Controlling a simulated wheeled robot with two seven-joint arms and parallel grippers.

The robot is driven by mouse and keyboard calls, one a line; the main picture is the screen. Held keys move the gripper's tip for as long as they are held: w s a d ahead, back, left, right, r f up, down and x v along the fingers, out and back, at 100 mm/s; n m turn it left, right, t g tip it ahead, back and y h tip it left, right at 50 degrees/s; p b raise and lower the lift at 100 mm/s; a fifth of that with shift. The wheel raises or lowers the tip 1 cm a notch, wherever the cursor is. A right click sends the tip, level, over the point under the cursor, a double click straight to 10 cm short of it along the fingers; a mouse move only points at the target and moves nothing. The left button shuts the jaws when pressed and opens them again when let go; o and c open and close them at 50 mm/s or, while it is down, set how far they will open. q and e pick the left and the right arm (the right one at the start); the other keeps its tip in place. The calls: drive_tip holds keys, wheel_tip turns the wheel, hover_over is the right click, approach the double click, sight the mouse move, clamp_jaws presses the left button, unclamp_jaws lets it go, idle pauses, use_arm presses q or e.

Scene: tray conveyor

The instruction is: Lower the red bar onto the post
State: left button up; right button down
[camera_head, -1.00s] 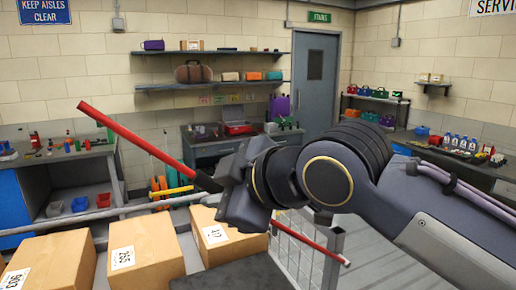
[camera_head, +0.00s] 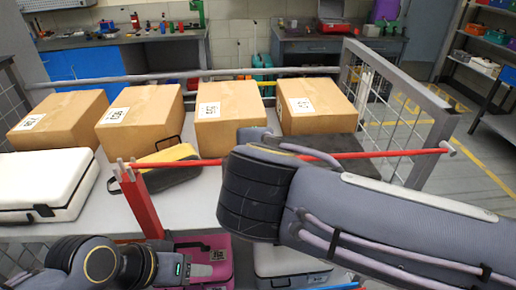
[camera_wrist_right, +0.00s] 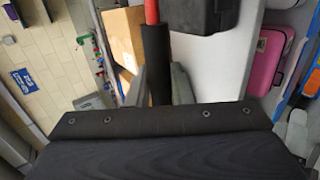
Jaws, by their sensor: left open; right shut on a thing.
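The red bar (camera_head: 350,155) runs almost level across the conveyor in the head view. Its left end is at the forked top of the red post (camera_head: 143,205); I cannot tell whether it rests in the fork or is just above it. Its right end meets the metal gate side. My right arm covers the bar's middle in the head view and hides its gripper. In the right wrist view my right gripper (camera_wrist_right: 157,80) is shut on the bar's black sleeve (camera_wrist_right: 155,55). My left gripper (camera_head: 195,270) is low, right of the post's lower part, open and empty.
Several cardboard boxes (camera_head: 229,110) stand in a row behind the bar. A white case (camera_head: 45,185) lies left of the post. A dark item with a yellow top (camera_head: 165,160) lies just behind the post. A pink case (camera_head: 208,252) is below.

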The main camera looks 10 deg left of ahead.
drive_tip(key=shift+f, duration=0.45)
drive_tip(key=c, duration=1.3)
unclamp_jaws()
drive_tip(key=shift+d, duration=0.1)
drive_tip(key=v, duration=0.7)
drive_tip(key=shift+s+r, duration=0.2)
drive_tip(key=shift+s, duration=0.1)
